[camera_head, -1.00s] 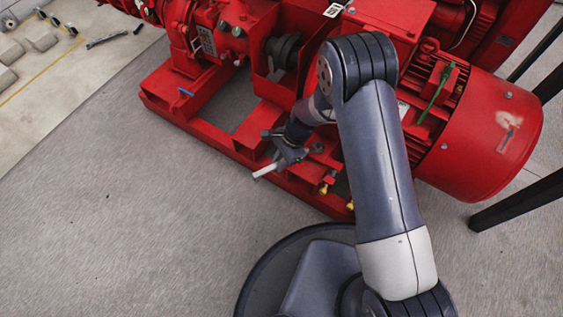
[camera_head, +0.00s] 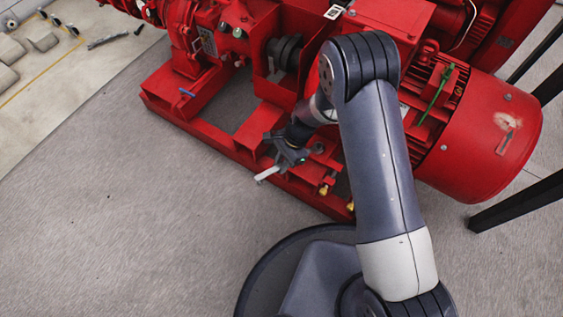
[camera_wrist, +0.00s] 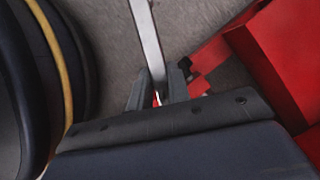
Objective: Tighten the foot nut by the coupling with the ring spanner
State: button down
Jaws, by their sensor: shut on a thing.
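My gripper (camera_head: 283,161) is shut on the ring spanner, low over the near rail of the red pump base. The spanner's pale straight handle (camera_head: 267,173) sticks out toward the lower left, past the rail's edge. In the wrist view the grey bar of the spanner (camera_wrist: 148,40) runs up from between my fingers (camera_wrist: 160,92). The spanner's ring end and the foot nut cannot be made out. The dark coupling (camera_head: 284,52) is above my gripper in the head view, between the pump and the motor side.
The red motor (camera_head: 478,138) is to the right of my arm. Yellow-tipped fittings (camera_head: 324,189) sit on the rail just right of my gripper. A blue-handled part (camera_head: 186,92) is on the base at left. Loose tools (camera_head: 108,39) lie at upper left. The floor at lower left is clear.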

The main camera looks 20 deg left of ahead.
jog(key=shift+r+p, duration=1.55)
jog(key=shift+r, duration=0.75)
